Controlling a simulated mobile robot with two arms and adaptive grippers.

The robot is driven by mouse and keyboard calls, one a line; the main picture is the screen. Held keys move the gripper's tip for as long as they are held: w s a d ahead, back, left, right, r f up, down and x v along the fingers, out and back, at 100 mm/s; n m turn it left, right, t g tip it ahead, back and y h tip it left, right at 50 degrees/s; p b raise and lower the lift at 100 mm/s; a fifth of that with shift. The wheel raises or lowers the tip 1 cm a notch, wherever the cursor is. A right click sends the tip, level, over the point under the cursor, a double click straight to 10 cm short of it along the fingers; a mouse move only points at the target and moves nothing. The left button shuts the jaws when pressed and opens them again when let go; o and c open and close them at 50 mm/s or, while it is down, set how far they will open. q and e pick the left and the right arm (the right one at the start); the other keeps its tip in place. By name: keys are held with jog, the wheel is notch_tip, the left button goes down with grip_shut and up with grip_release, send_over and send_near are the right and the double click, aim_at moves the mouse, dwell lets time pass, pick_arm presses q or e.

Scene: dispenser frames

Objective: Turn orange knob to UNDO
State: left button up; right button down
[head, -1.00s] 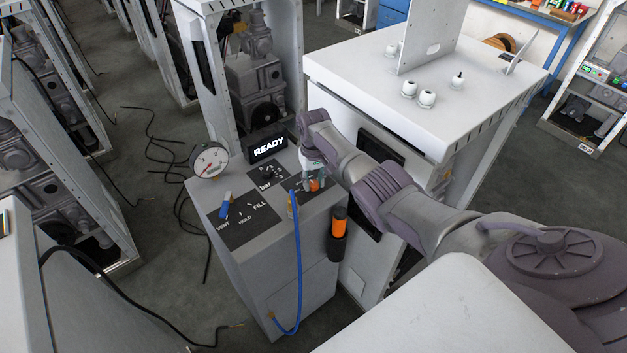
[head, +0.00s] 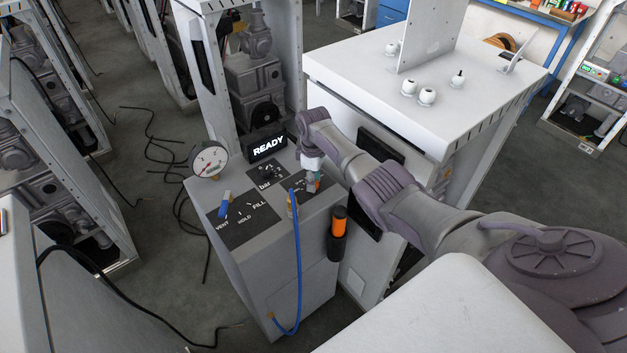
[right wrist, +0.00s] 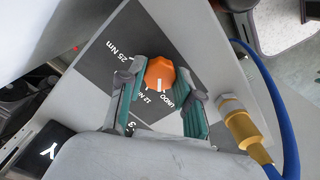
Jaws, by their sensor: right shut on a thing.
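The orange knob (right wrist: 160,72) is on a dark label panel with the marks 25 Nm, 12 Nm and UNDO. Its white pointer line faces down in the right wrist view, towards the 12 Nm and UNDO marks; I cannot tell exactly which. My right gripper (right wrist: 161,82) is shut on the knob, with one teal-lined finger on each side. In the head view my right gripper (head: 313,180) is at the right of the bench top, and the knob is mostly hidden behind it. My left gripper is not in view.
A brass fitting (right wrist: 241,125) with a blue hose stands close beside the right finger. On the bench are a gauge (head: 209,160), a READY display (head: 267,147), a blue lever (head: 225,204) and a black knob (head: 267,171). An orange-and-black tool (head: 338,230) hangs at the bench side.

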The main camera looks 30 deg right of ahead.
jog(key=shift+n, duration=1.1)
jog(key=c, duration=0.8)
grip_release()
notch_tip(320, 180, up, 12)
